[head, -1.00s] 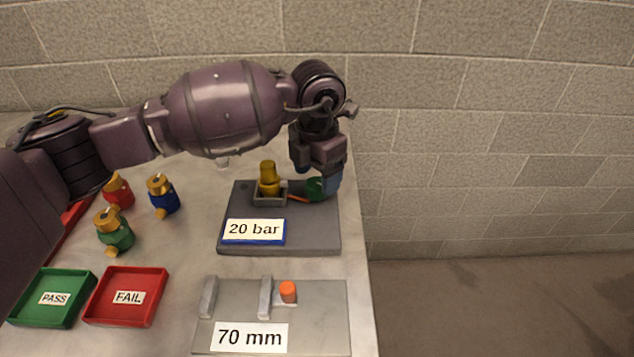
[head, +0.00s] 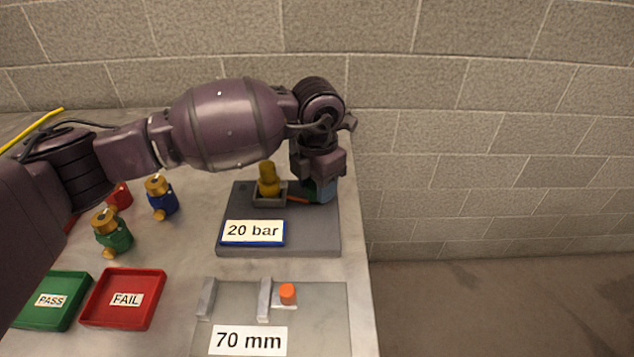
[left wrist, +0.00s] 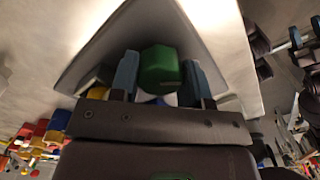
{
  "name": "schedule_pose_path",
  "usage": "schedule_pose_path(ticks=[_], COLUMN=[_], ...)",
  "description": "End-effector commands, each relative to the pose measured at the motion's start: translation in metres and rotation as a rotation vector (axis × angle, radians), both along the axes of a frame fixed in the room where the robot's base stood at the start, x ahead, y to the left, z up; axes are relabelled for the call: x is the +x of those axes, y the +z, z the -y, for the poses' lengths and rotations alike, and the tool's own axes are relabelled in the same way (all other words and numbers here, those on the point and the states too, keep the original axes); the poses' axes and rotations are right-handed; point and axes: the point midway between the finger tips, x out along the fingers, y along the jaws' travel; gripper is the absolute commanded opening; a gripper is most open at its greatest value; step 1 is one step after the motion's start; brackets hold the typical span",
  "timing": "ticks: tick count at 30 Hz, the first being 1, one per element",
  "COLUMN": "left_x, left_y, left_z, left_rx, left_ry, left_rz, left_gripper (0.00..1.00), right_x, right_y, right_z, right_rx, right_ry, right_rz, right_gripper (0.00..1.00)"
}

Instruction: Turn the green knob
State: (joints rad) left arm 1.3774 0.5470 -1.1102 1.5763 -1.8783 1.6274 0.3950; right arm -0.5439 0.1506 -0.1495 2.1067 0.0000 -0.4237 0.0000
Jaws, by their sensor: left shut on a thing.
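The green knob (left wrist: 160,70) sits between the two blue fingertips of my left gripper (left wrist: 160,76) in the left wrist view. My left gripper (head: 321,188) is shut on it. In the head view the knob (head: 308,190) is mostly hidden behind the gripper, with only a green sliver showing. It is at the right rear of the grey test plate (head: 300,238) labelled "20 bar". A brass fitting (head: 268,182) stands upright in a grey holder on the plate, left of the knob. An orange strip (head: 298,199) lies between them. My right gripper is not in view.
Green (head: 113,235), blue (head: 161,198) and red (head: 119,196) valves with brass parts stand at the left. A green PASS tray (head: 75,300) and red FAIL tray (head: 150,303) lie in front. A "70 mm" gauge plate (head: 325,330) is nearer. The table ends right of the plates.

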Motion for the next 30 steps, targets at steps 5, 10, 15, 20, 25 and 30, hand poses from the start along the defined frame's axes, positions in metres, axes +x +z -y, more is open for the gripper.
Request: schedule_pose_path(ticks=[5, 10, 15, 20, 25, 30], left_x=[0.0002, 0.0003, 0.0003, 0.0003, -0.0001, -0.0003], left_y=[0.0004, 0.0011, 0.0007, 0.0007, 0.0001, 0.0001], left_z=[-0.0002, 0.0000, -0.0001, 0.0000, 0.0001, 0.0005], left_rx=[0.001, 0.001, 0.001, 0.001, 0.000, 0.000], left_ry=[-0.021, -0.090, -0.209, -0.343, -0.478, -0.591], left_rz=[0.001, 0.001, 0.001, 0.001, 0.000, 0.000], left_gripper=[0.19, 0.20, 0.20, 0.20, 0.20, 0.20], right_x=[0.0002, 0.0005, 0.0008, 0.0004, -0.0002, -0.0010], right_y=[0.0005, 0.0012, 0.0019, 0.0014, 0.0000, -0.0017], right_z=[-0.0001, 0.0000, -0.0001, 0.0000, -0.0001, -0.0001], right_rx=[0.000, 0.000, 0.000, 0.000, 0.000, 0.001], right_ry=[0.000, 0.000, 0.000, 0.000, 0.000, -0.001], right_rz=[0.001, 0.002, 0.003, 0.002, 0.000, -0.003], right_gripper=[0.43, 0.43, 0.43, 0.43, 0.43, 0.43])
